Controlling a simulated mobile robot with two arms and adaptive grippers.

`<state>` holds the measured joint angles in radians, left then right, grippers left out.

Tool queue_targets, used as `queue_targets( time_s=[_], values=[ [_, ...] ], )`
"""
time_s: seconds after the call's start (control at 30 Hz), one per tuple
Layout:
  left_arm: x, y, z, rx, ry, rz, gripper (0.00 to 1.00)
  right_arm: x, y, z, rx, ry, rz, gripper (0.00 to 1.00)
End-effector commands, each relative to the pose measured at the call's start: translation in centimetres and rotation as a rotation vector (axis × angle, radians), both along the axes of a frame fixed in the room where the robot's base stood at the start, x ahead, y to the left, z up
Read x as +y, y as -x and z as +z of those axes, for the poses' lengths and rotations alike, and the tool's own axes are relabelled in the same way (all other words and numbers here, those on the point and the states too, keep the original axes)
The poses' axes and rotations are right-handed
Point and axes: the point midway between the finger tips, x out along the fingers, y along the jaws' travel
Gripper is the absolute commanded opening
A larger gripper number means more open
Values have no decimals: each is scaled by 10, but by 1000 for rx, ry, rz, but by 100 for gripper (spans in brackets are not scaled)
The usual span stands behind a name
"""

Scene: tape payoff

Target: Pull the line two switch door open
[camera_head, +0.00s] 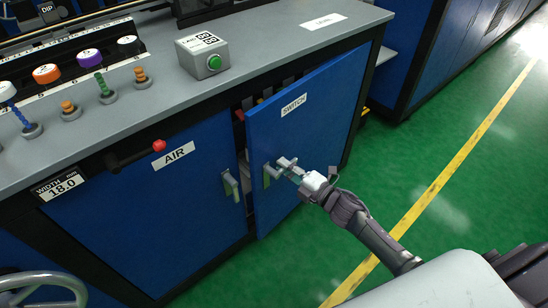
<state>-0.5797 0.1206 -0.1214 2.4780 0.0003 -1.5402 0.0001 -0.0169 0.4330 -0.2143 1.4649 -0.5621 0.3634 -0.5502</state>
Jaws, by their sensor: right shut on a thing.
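The blue door labelled SWITCH (305,125) is on the right part of the machine front and stands partly open. A gap shows along its left and top edges, with coloured parts inside. My right gripper (290,171) is shut on the door's metal handle (270,174) near the door's left edge. The fingers partly hide the handle. My left gripper is not in view.
A blue door labelled AIR (160,205) with its own handle (231,186) is to the left. A grey box with a green button (206,55) stands on the grey countertop (260,40). A handwheel (45,290) is at lower left. The green floor (400,150) at right is clear.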

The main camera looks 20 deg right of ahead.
Motion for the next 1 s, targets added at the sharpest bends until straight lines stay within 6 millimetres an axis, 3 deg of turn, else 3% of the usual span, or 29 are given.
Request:
queue_targets(
  time_s=[0.03, 0.2, 0.5, 0.67, 0.97, 1.0],
  values=[
    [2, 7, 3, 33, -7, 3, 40, -11, 16, -2, 11, 9, 30, 0],
    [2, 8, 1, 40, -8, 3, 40, -42, 57, -5, 13, 10, 138, 0],
    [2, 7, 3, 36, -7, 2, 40, -94, 113, -3, 13, 3, 232, 0],
    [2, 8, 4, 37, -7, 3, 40, -106, 123, -2, 10, 1, 230, 0],
    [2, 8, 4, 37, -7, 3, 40, -106, 123, -2, 8, 1, 230, 0],
    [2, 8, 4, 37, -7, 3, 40, -106, 123, -2, 7, 1, 230, 21]
  ],
)
